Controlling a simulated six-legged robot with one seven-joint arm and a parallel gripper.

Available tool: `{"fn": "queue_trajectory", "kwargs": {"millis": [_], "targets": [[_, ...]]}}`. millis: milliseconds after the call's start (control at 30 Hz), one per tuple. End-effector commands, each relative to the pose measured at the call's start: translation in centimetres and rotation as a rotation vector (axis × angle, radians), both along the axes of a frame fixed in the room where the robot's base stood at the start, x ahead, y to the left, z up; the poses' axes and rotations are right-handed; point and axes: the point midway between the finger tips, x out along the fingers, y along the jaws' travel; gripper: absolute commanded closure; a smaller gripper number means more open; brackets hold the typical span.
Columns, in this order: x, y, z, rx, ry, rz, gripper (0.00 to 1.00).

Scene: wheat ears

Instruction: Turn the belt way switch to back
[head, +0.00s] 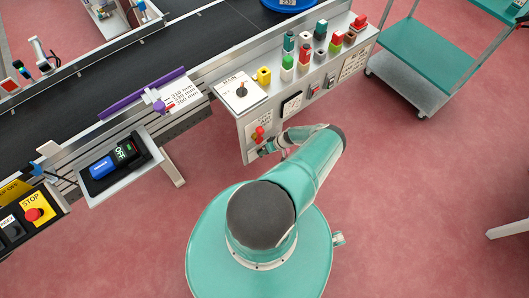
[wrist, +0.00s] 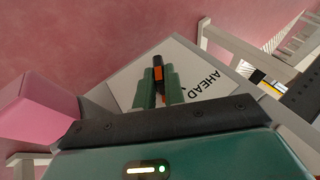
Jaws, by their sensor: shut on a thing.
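The belt way switch (wrist: 158,63) shows in the wrist view as a dark handle with an orange stripe. It stands on a pale plate (wrist: 200,69) lettered AHEAD to its right. My gripper (wrist: 160,86) has its two green fingers closed on the handle, one on each side. The handle's base is hidden behind the fingers. In the head view my gripper (head: 268,148) is at the lower front face of the control panel (head: 247,133), and the switch itself cannot be made out there.
Several coloured buttons and a rotary main switch (head: 241,91) are on the panel top. A pink block (wrist: 42,112) is left of the fingers in the wrist view.

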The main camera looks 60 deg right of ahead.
Motion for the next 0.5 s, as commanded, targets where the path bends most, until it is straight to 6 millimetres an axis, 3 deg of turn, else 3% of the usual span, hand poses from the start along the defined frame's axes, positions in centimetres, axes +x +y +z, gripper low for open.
{"fn": "queue_trajectory", "kwargs": {"millis": [133, 167, 267, 500], "targets": [[-0.02, -0.08, -0.09, -0.004, 0.002, -0.002, 1.0], [-0.02, -0.08, -0.09, -0.004, 0.002, -0.002, 0.87], [-0.02, -0.05, -0.08, -0.004, 0.002, -0.002, 0.67], [0.0, -0.01, -0.04, -0.002, 0.002, -0.001, 0.67]]}}
